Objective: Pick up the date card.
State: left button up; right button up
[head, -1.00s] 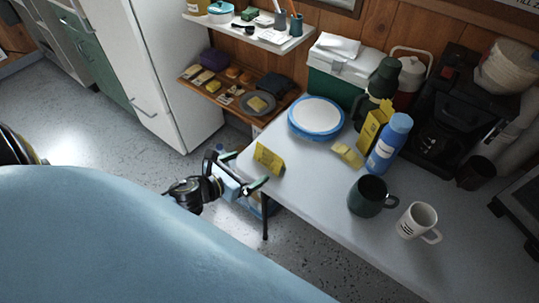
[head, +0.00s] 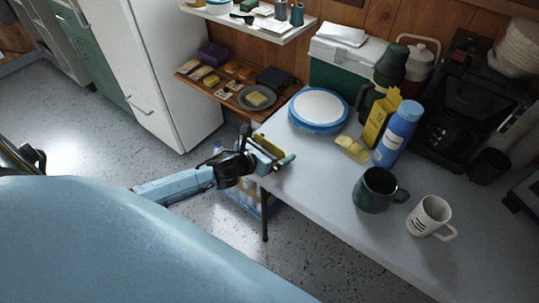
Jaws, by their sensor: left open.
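The date card, a small yellow card (head: 289,156), stands near the left end of the grey table (head: 325,205). It is mostly hidden behind my left gripper (head: 272,150), and only a yellow strip shows. The left gripper is open, with its fingers at the card by the table's left edge. I cannot tell whether the card is between the fingers or whether they touch it. My right gripper is not in view.
A wooden shelf (head: 222,97) is behind left.

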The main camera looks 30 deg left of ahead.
pick_arm(q)
jog(key=shift+w+f, duration=0.1)
jog(key=shift+w, duration=0.2)
jog(key=c, duration=0.6)
